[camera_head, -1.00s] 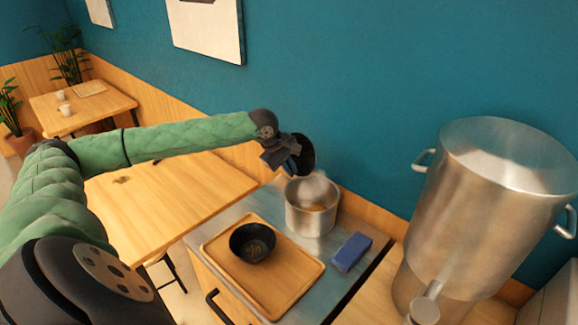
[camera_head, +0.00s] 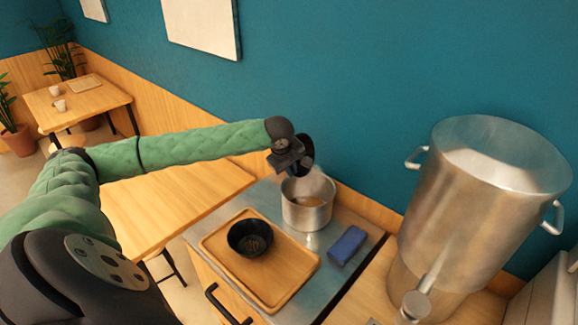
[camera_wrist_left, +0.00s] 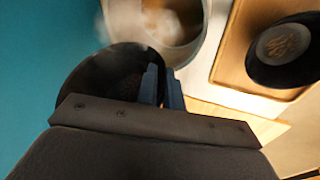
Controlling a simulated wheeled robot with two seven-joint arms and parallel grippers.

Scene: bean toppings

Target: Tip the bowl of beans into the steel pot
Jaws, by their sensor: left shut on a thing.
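My left gripper (camera_head: 297,165) is shut on a black bowl (camera_head: 307,153), held tilted on its side above the back left rim of the steel pot (camera_head: 307,212). In the left wrist view the fingers (camera_wrist_left: 165,88) grip the rim of this bowl (camera_wrist_left: 95,85); what is inside it is hard to make out. The pot stands on the steel counter, with something brownish inside and faint steam above. It also shows in the left wrist view (camera_wrist_left: 197,45). My right gripper is not in view.
A second black bowl (camera_head: 250,238) with some contents stands on a wooden tray (camera_head: 283,283) in front of the pot. A blue cloth or block (camera_head: 348,245) lies right of the pot. A large steel urn (camera_head: 470,200) stands at the right. The teal wall is behind.

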